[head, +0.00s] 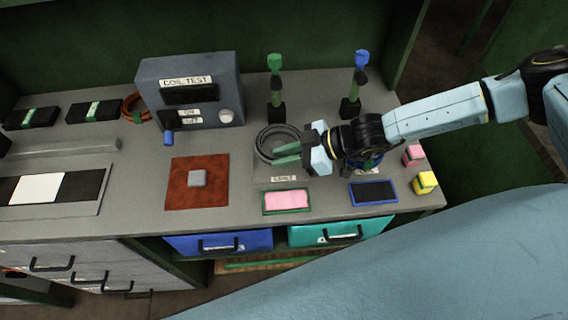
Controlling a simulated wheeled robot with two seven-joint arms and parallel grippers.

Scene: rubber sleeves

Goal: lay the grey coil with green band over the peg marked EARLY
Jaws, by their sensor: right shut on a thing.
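The grey coil (262,146) shows as dark grey rings just in front of the green-topped post. My right gripper (287,154) reaches in from the right and is shut on the coil's right side. Green shows at the fingers; I cannot tell whether it is the band or the fingertips. The coil is over or on a grey plate with a small white label (284,178), too small to read surely. I cannot see a peg inside the coil or tell whether the coil touches the plate. A second label (368,171) is partly hidden by my right gripper's body. My left gripper is out of view.
A green-topped post (275,88) and a blue-topped post (356,84) stand behind the coil. The COIL TEST box (190,90) is at left. A pink, green-edged pad (287,201) and a dark, blue-edged pad (373,192) lie in front. Yellow (425,182) and pink (413,155) blocks sit right.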

